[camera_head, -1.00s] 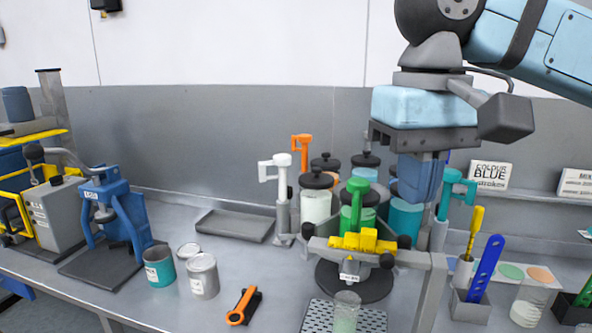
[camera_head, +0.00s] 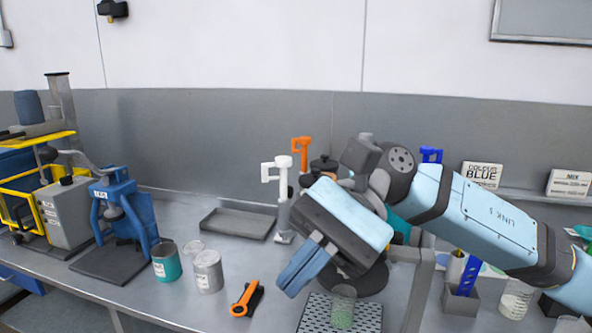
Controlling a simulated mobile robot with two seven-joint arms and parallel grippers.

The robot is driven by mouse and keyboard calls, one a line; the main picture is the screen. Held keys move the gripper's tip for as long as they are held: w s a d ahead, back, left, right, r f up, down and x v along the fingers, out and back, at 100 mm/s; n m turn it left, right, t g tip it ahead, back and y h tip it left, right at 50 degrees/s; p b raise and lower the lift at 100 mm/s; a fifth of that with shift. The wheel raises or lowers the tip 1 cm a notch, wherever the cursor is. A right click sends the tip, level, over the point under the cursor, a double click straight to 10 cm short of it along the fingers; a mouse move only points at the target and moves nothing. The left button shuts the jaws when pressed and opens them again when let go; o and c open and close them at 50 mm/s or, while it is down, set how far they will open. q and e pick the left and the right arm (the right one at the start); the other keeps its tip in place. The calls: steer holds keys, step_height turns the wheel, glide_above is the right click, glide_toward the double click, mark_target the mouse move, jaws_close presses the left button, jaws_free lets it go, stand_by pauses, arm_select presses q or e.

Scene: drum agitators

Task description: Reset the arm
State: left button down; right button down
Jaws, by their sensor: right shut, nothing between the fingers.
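My right arm comes in from the right. Its gripper (camera_head: 292,281) has blue fingers that are shut and empty, pointing down and to the left. It hangs in front of the drum agitator station and hides most of the jars there. The white lever (camera_head: 277,168) and the orange lever (camera_head: 301,150) stand clear behind the gripper, and the top of a blue lever (camera_head: 431,155) shows above my arm. A clear cup (camera_head: 343,306) stands on the perforated drip tray (camera_head: 313,318) just right of the fingertips. My left gripper is not in view.
A teal can (camera_head: 166,265), a grey can (camera_head: 208,272) and an orange-handled tool (camera_head: 246,299) lie left of the gripper. An empty grey tray (camera_head: 236,222) sits behind. A blue press (camera_head: 122,222) stands at left. A "COLOUR BLUE" box (camera_head: 481,175) is on the shelf.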

steer(key=w+f+m+t+y+p, duration=0.25)
steer(key=w+m+t+y, duration=0.35)
steer(key=m+y, duration=1.15)
steer(key=w+d+f+m+t+h, duration=0.2)
steer(key=f+m+t+h, duration=0.15)
steer(key=m+t, duration=0.45)
steer(key=w+d+f+m+t+h+p, duration=0.15)
steer(key=f+m+t, duration=0.35)
steer(key=m, duration=0.5)
steer(key=w+d+f+m+t+h, duration=0.25)
steer(key=f+m+t+h, duration=0.2)
steer(key=m+t, duration=0.4)
steer(key=s+d+f+m+h, duration=0.1)
steer(key=d+f+m+h, duration=0.2)
steer(key=f+m+h, duration=0.35)
steer(key=s+d+f+m+h, duration=0.1)
steer(key=d+f+m+h, duration=0.2)
steer(key=f+m, duration=0.5)
steer(key=s+d+f+m+g+h+p, duration=0.1)
steer(key=s+d+f+m+g+h, duration=0.1)
steer(key=s+f, duration=0.6)
steer(key=s+d+f+m+g+h, duration=0.3)
steer(key=s+d+f+m+g, duration=0.2)
steer(key=f, duration=0.5)
steer(key=s, duration=0.2)
steer(key=shift+s+d+f+p, duration=0.25)
steer(key=shift+s+f+p, duration=0.1)
steer(key=shift+p, duration=0.05)
